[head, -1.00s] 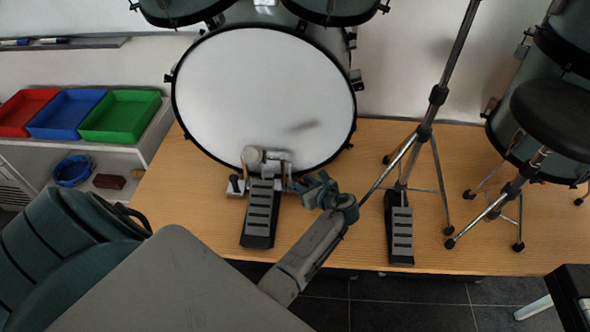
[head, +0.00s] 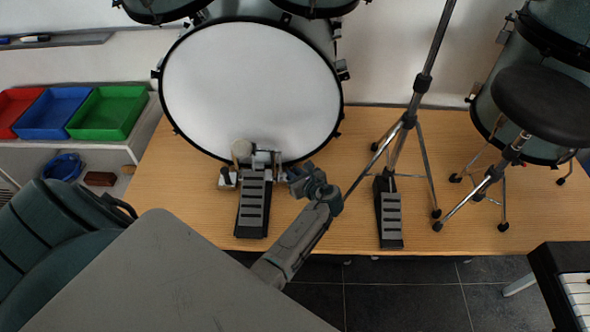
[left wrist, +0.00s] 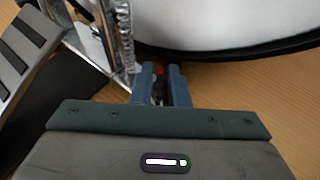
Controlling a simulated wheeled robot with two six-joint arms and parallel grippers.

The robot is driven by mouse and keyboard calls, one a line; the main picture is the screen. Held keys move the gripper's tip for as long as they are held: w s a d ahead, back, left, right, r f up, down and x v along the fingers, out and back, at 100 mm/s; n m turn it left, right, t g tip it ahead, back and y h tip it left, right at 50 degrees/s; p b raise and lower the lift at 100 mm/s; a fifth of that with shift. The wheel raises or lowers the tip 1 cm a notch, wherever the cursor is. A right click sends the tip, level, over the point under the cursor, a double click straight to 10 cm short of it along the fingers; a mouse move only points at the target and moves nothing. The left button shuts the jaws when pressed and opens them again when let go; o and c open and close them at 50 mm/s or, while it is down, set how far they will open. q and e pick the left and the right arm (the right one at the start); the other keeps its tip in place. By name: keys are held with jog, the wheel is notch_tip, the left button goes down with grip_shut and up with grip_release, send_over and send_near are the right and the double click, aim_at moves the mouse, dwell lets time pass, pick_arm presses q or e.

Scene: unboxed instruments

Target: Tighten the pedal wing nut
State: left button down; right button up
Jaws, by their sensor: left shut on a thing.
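The bass drum pedal (head: 253,207) stands on the wooden platform against the bass drum (head: 250,85). Its footboard and metal frame also show at the left of the left wrist view (left wrist: 120,35). My left gripper (head: 292,176) is low beside the right side of the pedal's frame. In the left wrist view its two blue-grey fingers (left wrist: 161,72) are close around a small dark part, the wing nut (left wrist: 158,92), with a small orange-red spot just beyond. The fingers mostly hide the nut, and its wings cannot be made out. My right gripper is not in view.
A hi-hat stand with its own pedal (head: 391,215) is to the right of my left arm. A drum stool (head: 545,103) stands farther right. Red, blue and green trays (head: 108,113) sit on a shelf at left. Bare wooden platform (head: 340,235) lies around my arm.

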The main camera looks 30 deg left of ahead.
pick_arm(q)
jog(key=m+t+h+p, duration=0.1)
jog(key=m+t+p, duration=0.1)
jog(key=p, duration=0.1)
jog(key=m+t+h+p, duration=0.2)
jog(key=m+p, duration=0.1)
jog(key=shift+s+a+r+t+h, duration=0.2)
jog(key=shift+t+h, duration=0.1)
jog(key=shift+f+m+t+h+p, duration=0.1)
jog(key=shift+m+t+h+p, duration=0.6)
jog(key=shift+m+h+p, duration=0.45)
jog(key=shift+m+t+h+p, duration=0.35)
jog(key=shift+m+t+h, duration=0.15)
jog(key=shift+m+h, duration=0.5)
jog(key=c, duration=1.6)
grip_release()
jog(key=shift+w, duration=0.1)
jog(key=shift+f, duration=0.2)
